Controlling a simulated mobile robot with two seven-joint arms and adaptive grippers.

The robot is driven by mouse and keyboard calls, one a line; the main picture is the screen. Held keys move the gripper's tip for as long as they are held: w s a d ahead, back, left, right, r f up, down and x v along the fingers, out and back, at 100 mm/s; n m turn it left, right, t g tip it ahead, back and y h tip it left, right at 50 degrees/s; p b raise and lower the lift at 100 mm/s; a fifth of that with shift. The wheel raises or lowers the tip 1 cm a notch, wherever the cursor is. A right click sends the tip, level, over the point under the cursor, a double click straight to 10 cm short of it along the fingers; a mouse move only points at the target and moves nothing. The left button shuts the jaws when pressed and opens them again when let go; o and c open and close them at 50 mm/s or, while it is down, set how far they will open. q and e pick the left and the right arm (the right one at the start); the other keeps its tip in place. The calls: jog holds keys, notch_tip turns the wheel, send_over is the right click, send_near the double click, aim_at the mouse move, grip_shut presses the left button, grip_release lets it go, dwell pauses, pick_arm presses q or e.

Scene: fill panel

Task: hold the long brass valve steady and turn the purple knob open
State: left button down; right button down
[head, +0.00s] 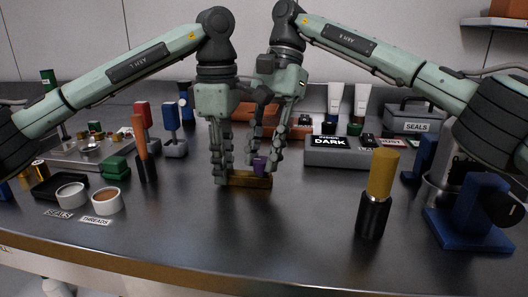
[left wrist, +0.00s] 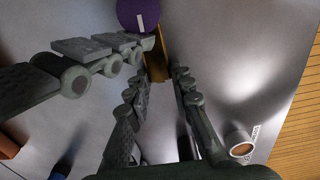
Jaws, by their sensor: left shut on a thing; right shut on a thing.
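The long brass valve (head: 246,181) lies flat on the dark bench in the middle of the head view. Its purple knob (head: 260,164) stands up near its right end. In the left wrist view the brass body (left wrist: 157,62) runs between my fingers, with the purple knob (left wrist: 138,15) at the top. My left gripper (head: 221,178) is shut on the left end of the valve. My right gripper (head: 264,162) is shut on the purple knob from above. The fingers hide parts of the valve and knob.
A yellow-handled tool (head: 382,175) stands at the front right, beside a blue stand (head: 470,215). A grey box marked DARK (head: 340,153) is behind to the right. At left are two small round tubs (head: 106,201) and an orange-handled tool (head: 140,135). The bench in front of the valve is clear.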

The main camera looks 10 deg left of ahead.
aim_at(264, 158)
jog(key=shift+n, duration=0.4)
jog(key=c, duration=1.2)
grip_release()
jog(key=shift+r, duration=0.1)
notch_tip(264, 158, up, 10)
jog(key=shift+f, duration=0.1)
pick_arm(q)
jog(key=c, duration=1.3)
grip_release()
jog(key=shift+o, duration=0.2)
